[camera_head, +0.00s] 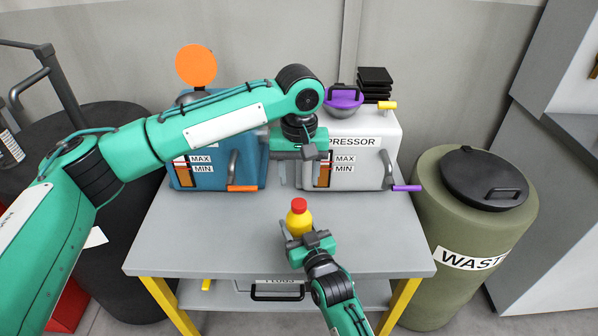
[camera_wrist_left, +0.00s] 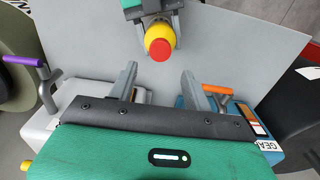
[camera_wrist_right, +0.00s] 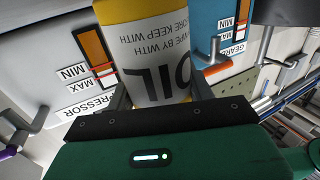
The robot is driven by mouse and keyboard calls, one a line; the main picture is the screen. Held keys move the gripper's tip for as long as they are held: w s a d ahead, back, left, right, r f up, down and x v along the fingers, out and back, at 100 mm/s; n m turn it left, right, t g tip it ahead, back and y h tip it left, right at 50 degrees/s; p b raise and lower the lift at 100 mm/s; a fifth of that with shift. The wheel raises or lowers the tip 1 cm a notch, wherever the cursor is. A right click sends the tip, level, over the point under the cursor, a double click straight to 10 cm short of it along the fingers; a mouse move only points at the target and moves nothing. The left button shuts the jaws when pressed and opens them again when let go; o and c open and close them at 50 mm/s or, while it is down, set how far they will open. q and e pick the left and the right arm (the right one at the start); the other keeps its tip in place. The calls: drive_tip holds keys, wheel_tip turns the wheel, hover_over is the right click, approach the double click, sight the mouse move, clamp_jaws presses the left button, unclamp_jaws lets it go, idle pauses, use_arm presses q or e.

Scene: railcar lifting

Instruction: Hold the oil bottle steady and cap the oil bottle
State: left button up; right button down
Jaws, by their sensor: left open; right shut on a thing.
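The yellow oil bottle (camera_head: 300,222) stands upright above the front middle of the table, with a red cap (camera_head: 299,203) on its top. In the left wrist view the red cap (camera_wrist_left: 160,49) shows from above, beyond the finger ends. My right gripper (camera_head: 306,240) is shut around the lower part of the bottle. In the right wrist view the bottle's white OIL label (camera_wrist_right: 158,65) fills the space between the fingers. My left gripper (camera_head: 296,180) is open and empty, behind and above the bottle, apart from the cap. Whether the bottle's base touches the table is hidden.
A blue gear box (camera_head: 222,165) and a white compressor box (camera_head: 372,150) stand at the back of the grey table (camera_head: 180,245), with handles sticking out in front. A green waste barrel (camera_head: 430,235) stands to the right. The table is clear on both sides of the bottle.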

sight(299, 203)
use_arm(q)
wheel_tip(299, 203, down, 8)
drive_tip(key=shift+r, duration=0.1)
idle(0.4)
drive_tip(key=c, duration=1)
